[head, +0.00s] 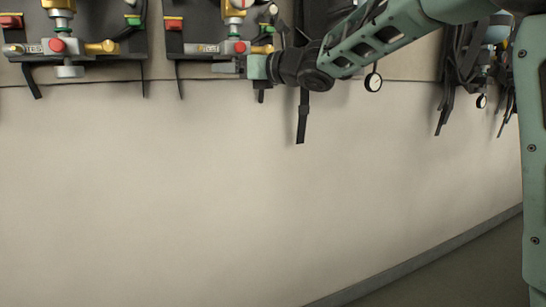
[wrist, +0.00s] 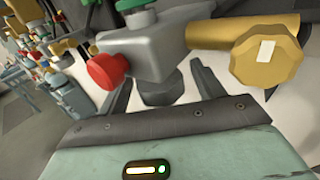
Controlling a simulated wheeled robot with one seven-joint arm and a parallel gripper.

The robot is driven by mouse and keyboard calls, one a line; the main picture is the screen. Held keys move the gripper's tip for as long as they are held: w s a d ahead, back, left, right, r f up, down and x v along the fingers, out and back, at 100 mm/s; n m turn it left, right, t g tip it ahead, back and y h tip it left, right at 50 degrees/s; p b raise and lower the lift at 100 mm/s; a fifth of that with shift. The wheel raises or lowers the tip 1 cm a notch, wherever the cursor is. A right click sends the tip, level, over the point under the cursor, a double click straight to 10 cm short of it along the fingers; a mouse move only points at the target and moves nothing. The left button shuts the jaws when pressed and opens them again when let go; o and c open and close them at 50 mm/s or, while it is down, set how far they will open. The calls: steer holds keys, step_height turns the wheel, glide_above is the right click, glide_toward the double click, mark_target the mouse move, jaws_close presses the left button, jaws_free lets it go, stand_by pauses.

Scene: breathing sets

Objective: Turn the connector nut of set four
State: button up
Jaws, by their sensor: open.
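A grey valve block (wrist: 145,55) fills the upper middle of the wrist view, with a red knob (wrist: 107,70) on its left and a brass cylinder with a faceted cap (wrist: 268,60) on its right. A dark grey faceted nut (wrist: 162,92) sits under the block. My gripper (wrist: 164,92) is open, one finger on each side of this nut; I cannot tell whether either touches it. In the head view my gripper (head: 236,67) reaches in from the right, just under the second set's brass fitting (head: 262,49). No readable number shows which set this is.
Another set (head: 75,48) hangs to the left, with its own red knob and grey nut. Straps (head: 303,115) and a gauge (head: 373,82) hang near my arm. More sets hang at the right. The wall (head: 200,200) below is bare.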

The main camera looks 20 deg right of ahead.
steer(key=shift+r+n+g+y+p, duration=0.2)
steer(key=shift+n+g+y+p, duration=1)
steer(key=shift+p, duration=2.05)
steer(key=shift+r+n+g+y+p, duration=0.15)
steer(key=shift+n+g+y+p, duration=1.05)
steer(key=shift+p, duration=2)
steer(key=g+p, duration=0.1)
steer(key=p, duration=0.2)
steer(key=shift+n+g+y, duration=0.3)
steer(key=n+g+p, duration=0.1)
steer(key=p, duration=0.4)
steer(key=g+y+p, duration=0.1)
steer(key=p, duration=0.5)
steer(key=shift+w+d+n, duration=0.1)
steer(key=shift+w+n, duration=0.15)
steer(key=shift+n, duration=0.15)
steer(key=g+p, duration=0.1)
steer(key=p, duration=0.6)
steer(key=shift+s+f+n+g+y+p, duration=0.1)
steer(key=shift+s+n+g+y+p, duration=0.1)
steer(key=shift+n+g+y+p, duration=0.15)
steer(key=shift+s, duration=0.1)
